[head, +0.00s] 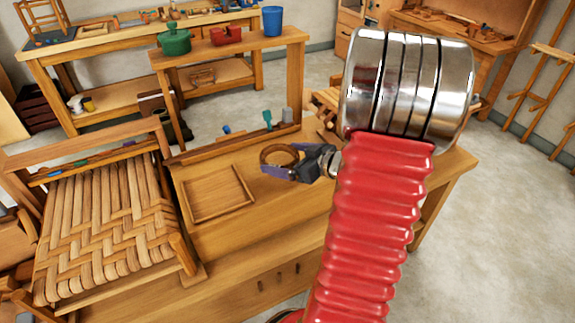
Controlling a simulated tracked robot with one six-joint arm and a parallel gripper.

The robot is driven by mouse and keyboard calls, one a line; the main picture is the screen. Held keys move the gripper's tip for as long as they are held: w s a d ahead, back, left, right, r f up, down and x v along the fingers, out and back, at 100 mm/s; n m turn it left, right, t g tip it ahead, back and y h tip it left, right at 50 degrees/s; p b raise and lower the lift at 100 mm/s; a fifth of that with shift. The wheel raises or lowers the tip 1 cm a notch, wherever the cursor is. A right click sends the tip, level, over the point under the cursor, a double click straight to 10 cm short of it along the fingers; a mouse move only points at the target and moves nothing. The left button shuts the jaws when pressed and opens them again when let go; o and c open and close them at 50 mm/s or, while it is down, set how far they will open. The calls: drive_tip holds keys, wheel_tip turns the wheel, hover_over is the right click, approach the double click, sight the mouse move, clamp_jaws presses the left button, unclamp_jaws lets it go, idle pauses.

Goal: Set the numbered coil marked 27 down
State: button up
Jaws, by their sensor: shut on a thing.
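My gripper (288,163), dark with purple-blue fingers, is shut on a brown ring-shaped coil (264,155) near the middle of the head view. The coil appears over the wooden bench top (285,205), to the upper right of a shallow square wooden tray (218,192). I cannot tell whether the coil touches the bench or hangs above it. No number can be read on it, and its right side is partly hidden by my gripper. The tray looks empty.
A woven bark seat (105,230) stands left of the bench. A shelf (225,48) behind carries a green pot (173,40), a red item (226,35) and a blue cup (272,21). Small tools stand along the bench's back edge. Bare bench top shows around the tray. My red arm hides the right part.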

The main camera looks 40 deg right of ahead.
drive_tip(key=shift+f, duration=1.65)
drive_tip(key=shift+f, duration=0.1)
drive_tip(key=o, duration=0.7)
drive_tip(key=shift+o, duration=0.2)
drive_tip(key=v, duration=1.2)
drive_tip(key=shift+w, duration=0.1)
